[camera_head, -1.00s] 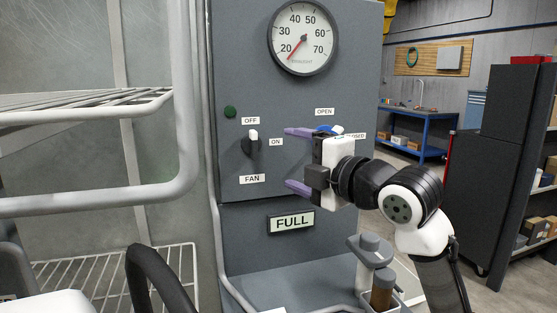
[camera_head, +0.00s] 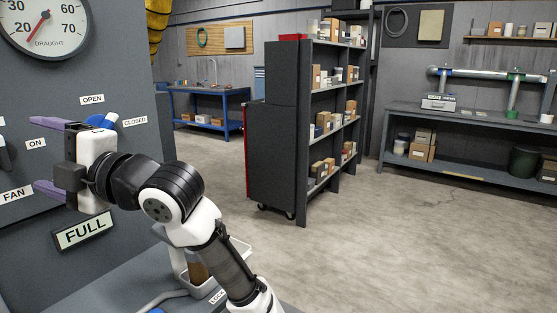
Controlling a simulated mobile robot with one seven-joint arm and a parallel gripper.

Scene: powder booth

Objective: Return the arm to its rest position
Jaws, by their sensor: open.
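My gripper (camera_head: 50,163) is at the left of the head view, in front of the grey control panel (camera_head: 118,225). Its two purple fingers point left and stand wide apart with nothing between them. My white and black arm runs from it down to the bottom of the view. A blue part (camera_head: 105,121) shows just behind the gripper, between the OPEN and CLOSED labels, and is partly hidden. I cannot tell whether the gripper touches it. The FULL sign (camera_head: 85,231) is below the gripper, and the draught gauge (camera_head: 47,25) is above it.
A dark shelf unit with boxes (camera_head: 300,125) is in the middle. A blue workbench (camera_head: 206,100) stands behind, a grey bench (camera_head: 470,135) at right. The floor (camera_head: 400,230) at right is clear.

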